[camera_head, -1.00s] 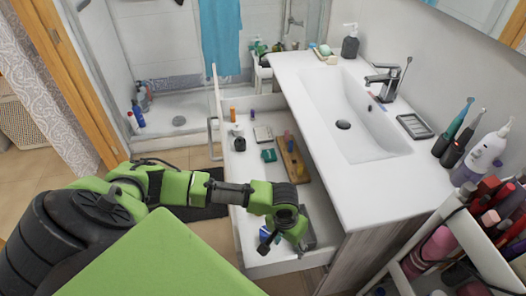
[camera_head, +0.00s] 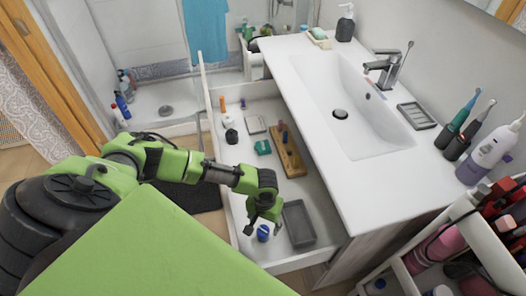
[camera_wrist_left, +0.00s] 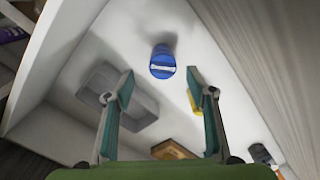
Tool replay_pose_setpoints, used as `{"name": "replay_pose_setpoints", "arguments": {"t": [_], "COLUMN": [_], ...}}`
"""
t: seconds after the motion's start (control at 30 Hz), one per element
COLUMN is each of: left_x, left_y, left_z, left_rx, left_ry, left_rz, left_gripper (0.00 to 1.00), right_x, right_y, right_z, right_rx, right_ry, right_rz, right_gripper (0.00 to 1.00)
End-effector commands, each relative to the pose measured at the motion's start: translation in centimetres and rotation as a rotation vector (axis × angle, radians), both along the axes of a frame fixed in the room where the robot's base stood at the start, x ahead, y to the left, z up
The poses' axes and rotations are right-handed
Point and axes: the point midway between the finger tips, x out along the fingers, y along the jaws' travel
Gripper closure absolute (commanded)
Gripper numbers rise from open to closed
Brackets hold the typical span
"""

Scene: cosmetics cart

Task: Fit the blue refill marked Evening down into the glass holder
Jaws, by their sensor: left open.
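A blue round refill (camera_head: 263,232) stands in the near end of the open drawer. It also shows in the left wrist view (camera_wrist_left: 162,62), with a white label band too small to read. My left gripper (camera_head: 263,222) is open and empty just above and beside it. In the left wrist view its fingertips (camera_wrist_left: 160,84) are spread, and the refill lies beyond them, centred in the gap. I cannot pick out the glass holder with certainty; a small dark-and-white round item (camera_head: 231,135) stands farther back in the drawer.
A grey tray (camera_head: 299,223) lies right of the refill. A wooden holder (camera_head: 290,158), a green item (camera_head: 262,147) and a pale square item (camera_head: 254,125) sit farther back. The drawer walls and the white countertop (camera_head: 395,185) edge bound the space.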

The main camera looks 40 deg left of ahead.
Motion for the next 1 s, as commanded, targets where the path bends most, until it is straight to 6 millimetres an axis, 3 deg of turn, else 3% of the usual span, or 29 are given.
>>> {"name": "replay_pose_setpoints", "arguments": {"t": [0.2, 0.4, 0.73, 0.9, 1.0], "left_x": [0.1, 0.1, 0.1, 0.1, 0.1], "left_y": [0.4, 0.5, 0.5, 0.5, 0.5], "left_z": [-2.1, -4.7, -5.3, -5.2, -5.2], "left_rx": [0.002, 0.001, -0.001, -0.001, -0.001], "left_ry": [0.001, 0.001, 0.0, 0.0, 0.0], "left_rz": [0.001, 0.0, 0.0, 0.0, 0.0], "left_gripper": [0.49, 0.49, 0.49, 0.91, 0.91], "right_x": [1.5, 1.6, 1.3, 1.0, 1.0], "right_y": [1.2, 2.0, 1.6, 1.1, 1.0], "right_z": [0.4, 0.3, 0.3, 0.3, 0.3], "right_rx": [0.016, 0.025, 0.019, 0.014, 0.012], "right_ry": [-0.023, -0.024, -0.02, -0.015, -0.015], "right_rz": [-0.003, -0.001, 0.002, 0.002, 0.002], "right_gripper": [0.6, 0.6, 0.6, 0.6, 0.6]}}
